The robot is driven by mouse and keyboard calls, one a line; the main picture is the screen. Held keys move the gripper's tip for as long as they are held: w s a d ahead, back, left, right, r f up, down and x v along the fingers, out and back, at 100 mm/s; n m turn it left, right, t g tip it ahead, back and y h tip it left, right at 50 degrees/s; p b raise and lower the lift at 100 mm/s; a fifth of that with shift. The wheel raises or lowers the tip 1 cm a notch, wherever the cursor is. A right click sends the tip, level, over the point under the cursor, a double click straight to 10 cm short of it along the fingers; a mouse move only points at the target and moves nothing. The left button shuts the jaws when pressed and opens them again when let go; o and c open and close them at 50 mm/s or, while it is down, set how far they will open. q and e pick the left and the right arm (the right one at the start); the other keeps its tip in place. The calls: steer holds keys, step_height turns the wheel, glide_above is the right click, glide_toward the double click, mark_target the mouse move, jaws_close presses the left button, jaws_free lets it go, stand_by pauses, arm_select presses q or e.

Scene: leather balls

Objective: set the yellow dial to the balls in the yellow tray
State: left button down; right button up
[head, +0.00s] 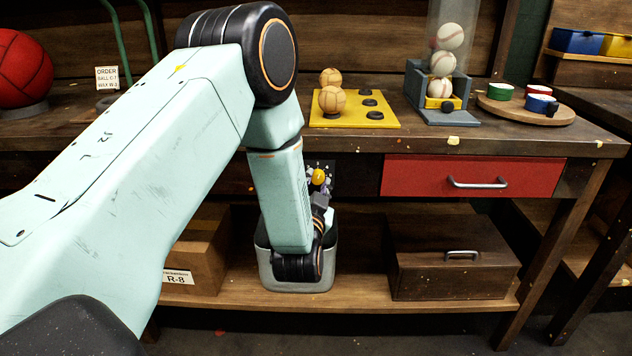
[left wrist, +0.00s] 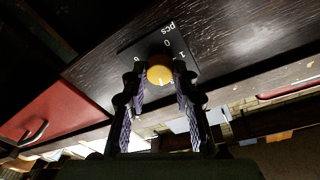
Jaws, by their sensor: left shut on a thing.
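The yellow dial (head: 319,176) sits on a black plate on the bench front, below the worktop. In the left wrist view the dial (left wrist: 159,70) shows a pale mark at its lower edge; the plate reads "pcs", "0" and "1", other marks are partly hidden. My left gripper (head: 321,187) has its fingers on both sides of the dial and is shut on it. The yellow tray (head: 388,119) lies on the bench top. Two tan leather balls, one at the back (head: 330,76) and one in front (head: 332,101), sit on its left side; several dark seats are empty. My right gripper is out of view.
A ball dispenser (head: 439,95) with baseballs and a round board (head: 560,118) with coloured cups stand right of the tray. A red drawer (head: 420,175) is right of the dial. A grey bin (head: 325,279) stands on the shelf below.

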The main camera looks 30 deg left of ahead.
arm_select(q)
steer(key=n, duration=0.6)
steer(key=shift+d+n+y, duration=0.1)
steer(key=shift+n+y, duration=0.3)
steer(key=n+y, duration=0.1)
steer(key=n, duration=0.5)
steer(key=shift+n, duration=0.4)
steer(key=c, duration=1)
jaws_free()
steer(key=shift+c, duration=0.2)
steer(key=shift+g, duration=0.3)
steer(key=v, duration=1.2)
steer(key=shift+f, duration=0.2)
